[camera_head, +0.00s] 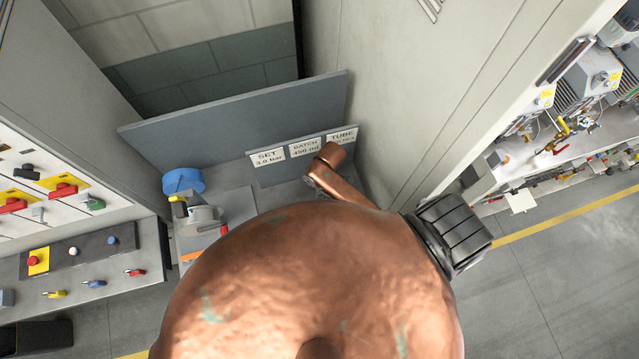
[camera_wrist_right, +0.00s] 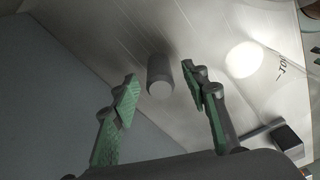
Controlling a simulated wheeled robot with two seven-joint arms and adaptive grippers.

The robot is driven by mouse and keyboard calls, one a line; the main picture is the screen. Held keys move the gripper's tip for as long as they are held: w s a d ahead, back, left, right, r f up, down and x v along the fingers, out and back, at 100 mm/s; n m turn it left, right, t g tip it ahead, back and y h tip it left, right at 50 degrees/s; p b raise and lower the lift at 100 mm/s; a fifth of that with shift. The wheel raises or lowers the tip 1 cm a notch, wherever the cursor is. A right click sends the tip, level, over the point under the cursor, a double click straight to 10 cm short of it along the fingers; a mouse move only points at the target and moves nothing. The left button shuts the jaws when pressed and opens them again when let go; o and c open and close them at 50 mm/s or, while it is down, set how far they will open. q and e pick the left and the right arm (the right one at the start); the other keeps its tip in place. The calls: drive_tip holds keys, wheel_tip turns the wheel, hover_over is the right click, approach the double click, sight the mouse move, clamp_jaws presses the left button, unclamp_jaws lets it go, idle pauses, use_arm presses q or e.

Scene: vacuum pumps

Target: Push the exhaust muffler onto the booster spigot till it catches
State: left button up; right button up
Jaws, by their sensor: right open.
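In the right wrist view my right gripper (camera_wrist_right: 159,75) is open, with one green-padded finger at each side. A short grey cylinder with a pale round end (camera_wrist_right: 160,80) shows between the fingertips, apart from both fingers. I cannot tell whether it is the exhaust muffler or the booster spigot. In the head view a grey unit (camera_head: 203,220) with a blue round top part (camera_head: 183,181) stands on the bench left of centre. A large copper-coloured arm part of mine hides most of the bench.
A grey upright panel (camera_head: 230,115) stands behind the bench, with a sign plate (camera_head: 267,158) reading SET, BATCH and TUBE. A control panel (camera_head: 75,262) with several switches is at the left. Shelves of valves and fittings (camera_head: 560,135) are at the right, beyond a cabinet.

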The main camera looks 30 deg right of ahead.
clamp_jaws()
idle(0.4)
drive_tip(key=shift+a+r, duration=0.1)
drive_tip(key=shift+r, duration=0.05)
drive_tip(key=shift+r+b, duration=0.15)
drive_tip(key=shift+b, duration=0.2)
wheel_tip(320, 180, up, 10)
drive_tip(key=r+b, duration=0.1)
drive_tip(key=s+a, duration=0.5)
drive_tip(key=a, duration=0.3)
drive_tip(key=s+a, duration=0.5)
drive_tip(key=a, duration=0.4)
drive_tip(key=shift+s, duration=0.2)
drive_tip(key=c, duration=0.7)
unclamp_jaws()
clamp_jaws()
